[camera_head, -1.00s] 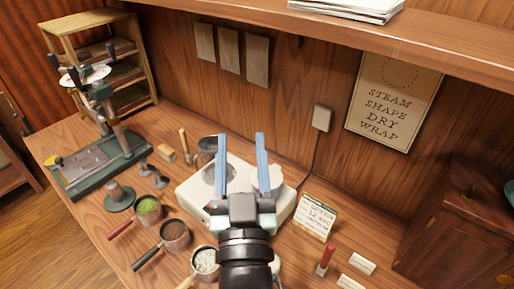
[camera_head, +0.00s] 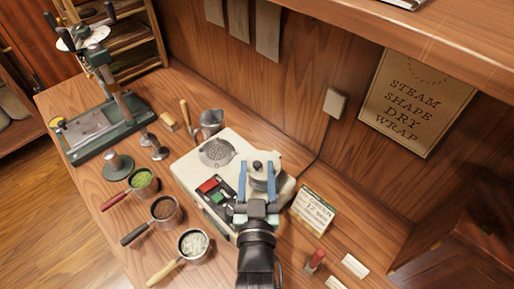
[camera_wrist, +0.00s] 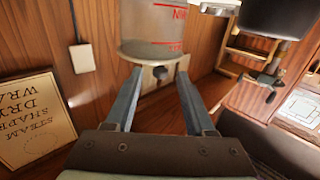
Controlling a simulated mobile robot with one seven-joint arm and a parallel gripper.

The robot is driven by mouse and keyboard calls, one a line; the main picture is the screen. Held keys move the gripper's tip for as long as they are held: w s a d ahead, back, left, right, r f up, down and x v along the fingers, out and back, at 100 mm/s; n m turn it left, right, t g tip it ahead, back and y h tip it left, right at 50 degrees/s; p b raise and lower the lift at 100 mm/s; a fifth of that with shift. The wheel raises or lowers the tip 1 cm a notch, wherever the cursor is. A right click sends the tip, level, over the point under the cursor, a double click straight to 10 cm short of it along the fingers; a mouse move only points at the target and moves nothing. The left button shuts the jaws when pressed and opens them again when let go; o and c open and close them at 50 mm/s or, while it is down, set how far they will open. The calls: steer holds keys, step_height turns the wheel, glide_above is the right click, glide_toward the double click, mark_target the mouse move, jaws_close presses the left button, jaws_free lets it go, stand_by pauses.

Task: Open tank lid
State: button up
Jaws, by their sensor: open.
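The white steamer box (camera_head: 215,140) stands on the bench. The lid looks seated on the tank.
The box also has a perforated plate (camera_head: 217,152) and a red button (camera_head: 208,185). Several handled cups (camera_head: 193,244) stand left of it. A card (camera_head: 313,208) and a red-capped item (camera_head: 315,261) are to the right. The wall is close behind.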

mark_target(257, 158)
steer(key=shift+w, duration=2.8)
jaws_close()
